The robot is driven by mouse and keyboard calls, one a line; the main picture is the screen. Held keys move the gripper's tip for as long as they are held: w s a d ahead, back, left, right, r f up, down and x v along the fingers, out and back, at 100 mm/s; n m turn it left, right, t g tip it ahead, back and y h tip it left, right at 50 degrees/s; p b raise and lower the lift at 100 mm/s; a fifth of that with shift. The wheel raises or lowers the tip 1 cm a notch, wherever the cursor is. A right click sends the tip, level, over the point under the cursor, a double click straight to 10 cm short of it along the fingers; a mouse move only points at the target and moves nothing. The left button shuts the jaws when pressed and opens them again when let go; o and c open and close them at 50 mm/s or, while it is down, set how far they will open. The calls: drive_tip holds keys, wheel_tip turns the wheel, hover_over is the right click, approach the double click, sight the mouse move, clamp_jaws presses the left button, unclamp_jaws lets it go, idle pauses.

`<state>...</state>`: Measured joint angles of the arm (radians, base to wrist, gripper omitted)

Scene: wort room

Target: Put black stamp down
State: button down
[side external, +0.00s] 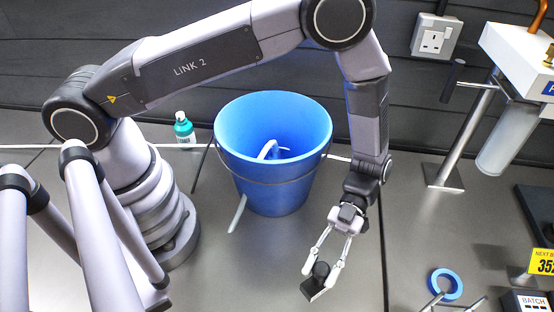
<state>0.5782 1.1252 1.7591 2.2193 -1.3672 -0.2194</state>
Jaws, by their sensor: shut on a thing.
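My gripper (326,264) points down and is shut on the black stamp (317,281). The stamp is a small dark piece with a rounded top and a wider, flat base, and it looks slightly tilted. It is held over the grey worktop (240,280), to the right of and in front of the blue bucket. I cannot tell from this view whether its base touches the worktop.
The blue bucket (270,193) stands behind, with a white piece inside. A green bottle (184,131) is at the back. At right are a blue tape ring (446,285), a metal stand (443,177) and a box marked BATCH (530,302). The front middle worktop is clear.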

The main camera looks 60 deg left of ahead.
sight(318, 286)
drive_tip(key=shift+f, duration=2.85)
drive_tip(key=shift+f, duration=0.55)
drive_tip(key=c, duration=0.8)
unclamp_jaws()
